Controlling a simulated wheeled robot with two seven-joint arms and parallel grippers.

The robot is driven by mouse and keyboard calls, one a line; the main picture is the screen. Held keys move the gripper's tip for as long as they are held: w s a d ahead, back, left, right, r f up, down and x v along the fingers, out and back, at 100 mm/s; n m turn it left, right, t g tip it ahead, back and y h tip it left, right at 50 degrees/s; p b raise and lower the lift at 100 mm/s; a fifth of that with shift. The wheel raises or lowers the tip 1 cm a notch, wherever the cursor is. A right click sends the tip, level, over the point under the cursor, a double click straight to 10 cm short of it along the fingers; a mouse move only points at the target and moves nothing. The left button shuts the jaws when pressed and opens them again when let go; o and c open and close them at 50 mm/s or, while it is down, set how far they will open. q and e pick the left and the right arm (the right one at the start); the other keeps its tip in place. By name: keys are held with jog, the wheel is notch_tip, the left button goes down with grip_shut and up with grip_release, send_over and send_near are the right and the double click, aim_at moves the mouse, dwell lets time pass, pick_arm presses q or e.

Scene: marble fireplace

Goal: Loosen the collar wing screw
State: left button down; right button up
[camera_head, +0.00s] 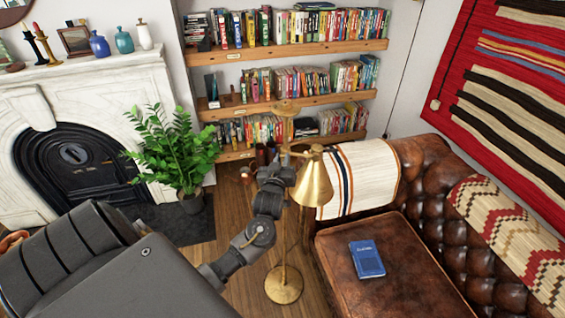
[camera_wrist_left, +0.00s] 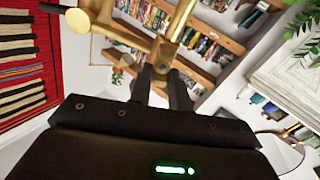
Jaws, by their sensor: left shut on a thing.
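The brass floor lamp has a cone-shaped shade (camera_head: 315,182) hanging right of its pole and a round base (camera_head: 284,286) on the wooden floor. My left gripper (camera_head: 284,158) is up at the lamp's pole, left of the shade. In the left wrist view the fingers (camera_wrist_left: 164,82) are shut on a small brass piece, the wing screw (camera_wrist_left: 163,62), at the brass collar. The fingers hide most of the screw, so its turn cannot be told. My right gripper is not in view.
A leather ottoman (camera_head: 385,285) with a blue book (camera_head: 367,259) stands right of the lamp base, before a leather sofa (camera_head: 425,170). A potted plant (camera_head: 175,145) and fireplace (camera_head: 95,110) are at left. Bookshelves (camera_head: 290,97) stand behind.

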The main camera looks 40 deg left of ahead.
pick_arm(q)
jog(key=n, duration=0.1)
jog(key=n+b, duration=0.1)
jog(key=n, duration=0.1)
jog(key=n+b, duration=0.1)
jog(key=shift+s+a+f+n, duration=0.1)
jog(key=shift+a+f+n, duration=0.05)
jog(key=shift+f+n, duration=0.2)
jog(key=shift+s+a+f+n+b, duration=0.1)
jog(key=shift+n+b, duration=0.7)
jog(key=shift+n, duration=1)
jog(key=shift+a+f+n+b, duration=0.15)
jog(key=shift+n+b, duration=0.6)
jog(key=shift+n, duration=1.1)
jog(key=shift+s+a+f+n+b, duration=0.1)
jog(key=shift+n+b, duration=0.7)
jog(key=shift+n, duration=1)
jog(key=c, duration=1.3)
grip_release()
